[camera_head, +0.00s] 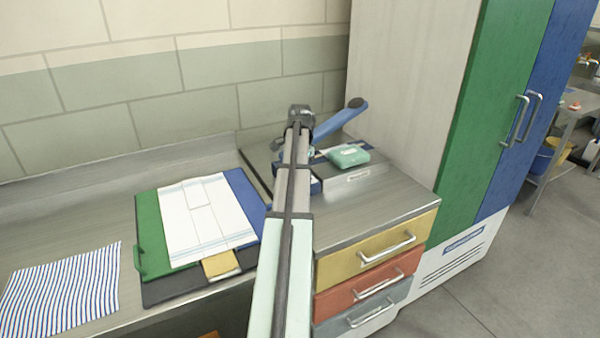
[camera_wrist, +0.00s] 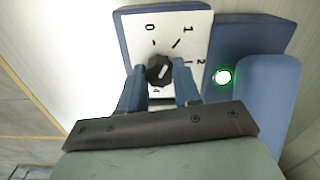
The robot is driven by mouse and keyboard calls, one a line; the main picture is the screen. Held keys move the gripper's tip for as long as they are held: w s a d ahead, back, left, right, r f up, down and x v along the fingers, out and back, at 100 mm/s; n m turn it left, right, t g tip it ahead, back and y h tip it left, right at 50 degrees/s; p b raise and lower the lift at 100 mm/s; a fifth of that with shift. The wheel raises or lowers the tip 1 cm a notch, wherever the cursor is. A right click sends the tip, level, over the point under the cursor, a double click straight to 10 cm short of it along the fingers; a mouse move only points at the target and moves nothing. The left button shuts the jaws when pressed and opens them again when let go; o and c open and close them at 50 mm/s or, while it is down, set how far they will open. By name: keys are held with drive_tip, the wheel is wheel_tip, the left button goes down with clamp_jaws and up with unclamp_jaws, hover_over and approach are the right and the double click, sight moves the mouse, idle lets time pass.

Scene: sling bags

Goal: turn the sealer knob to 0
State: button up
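The sealer knob (camera_wrist: 160,70) is black and round with a pale pointer line. It sits on a white dial plate (camera_wrist: 190,28) marked 0, 1, 2 and a lower, partly hidden number. The pointer slants up and to the right, away from the 0 mark. My gripper (camera_wrist: 160,73) has one blue finger on each side of the knob, and both appear to touch it. The sealer (camera_head: 350,178), with a raised blue lever (camera_head: 342,121), stands on the counter in the head view. There my arm hides the knob.
A green light (camera_wrist: 223,77) glows on the sealer. A wall stands behind; drawers (camera_head: 375,250) are below.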

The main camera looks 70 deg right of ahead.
drive_tip(key=c, duration=0.5)
drive_tip(key=shift+n, duration=0.3)
drive_tip(key=n, duration=0.3)
drive_tip(key=shift+n, duration=2)
drive_tip(key=o, duration=1.1)
drive_tip(key=shift+c, duration=0.2)
